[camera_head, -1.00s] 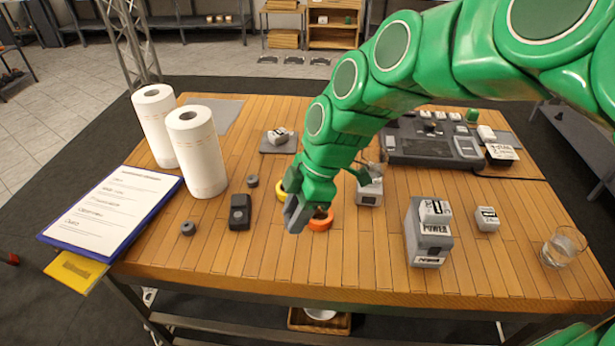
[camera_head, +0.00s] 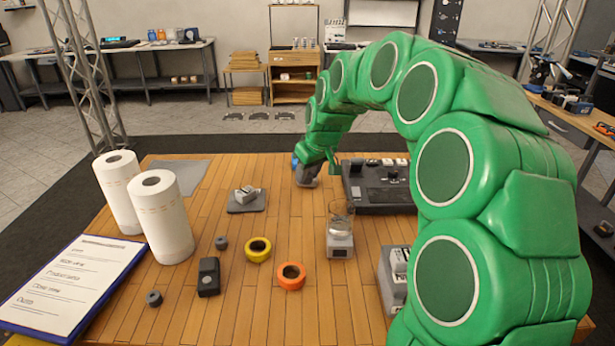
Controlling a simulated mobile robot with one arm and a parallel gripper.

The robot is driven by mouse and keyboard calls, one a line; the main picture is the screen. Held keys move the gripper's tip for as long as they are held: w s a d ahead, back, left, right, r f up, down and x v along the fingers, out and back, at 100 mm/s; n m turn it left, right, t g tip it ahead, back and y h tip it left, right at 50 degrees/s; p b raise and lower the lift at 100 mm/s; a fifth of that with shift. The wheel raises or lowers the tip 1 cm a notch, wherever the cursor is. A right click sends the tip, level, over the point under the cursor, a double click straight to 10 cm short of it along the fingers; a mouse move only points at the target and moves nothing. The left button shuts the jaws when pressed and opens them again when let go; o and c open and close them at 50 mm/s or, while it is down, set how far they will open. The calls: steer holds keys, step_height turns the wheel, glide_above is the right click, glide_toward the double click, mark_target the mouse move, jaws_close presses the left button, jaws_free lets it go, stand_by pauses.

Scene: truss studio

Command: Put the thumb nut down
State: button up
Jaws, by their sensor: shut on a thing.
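My gripper (camera_head: 306,179) is at the far side of the wooden table (camera_head: 215,325), just left of the dark console. It points down, low over or at the tabletop. It is shut, and the thumb nut in it is too hidden by the fingers to make out. A small blue patch shows at the gripper's left side, and I cannot tell what it belongs to. Two small dark grey round pieces, one (camera_head: 221,243) near the dark grey box and one (camera_head: 154,298) nearer the front, lie on the left of the table.
A dark console (camera_head: 375,190) stands right of my gripper. A grey pad (camera_head: 247,208) with a small block lies to its left. Paper rolls (camera_head: 160,220) stand left. Boards between gripper and tapes are clear.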

steer(key=w+d+r+m+h, duration=0.1)
steer(key=w+d+m, duration=0.25)
steer(key=w, duration=0.45)
steer(key=shift+m+t, duration=0.35)
steer(key=shift+t, duration=0.05)
steer(key=shift+w+a+f, duration=0.5)
steer(key=shift+w+f, duration=1.05)
steer(key=shift+w, duration=0.65)
steer(key=shift+w+a+f, duration=0.45)
steer(key=shift+w+f, duration=1.15)
steer(key=shift+w, duration=0.55)
steer(key=shift+w+a+f, duration=0.5)
steer(key=shift+w+f, duration=1.05)
steer(key=shift+w, duration=0.65)
steer(key=shift+w+f, duration=0.1)
steer(key=shift+w+f, duration=0.1)
steer(key=shift+f, duration=1.5)
steer(key=shift+f, duration=0.15)
steer(key=o, duration=1)
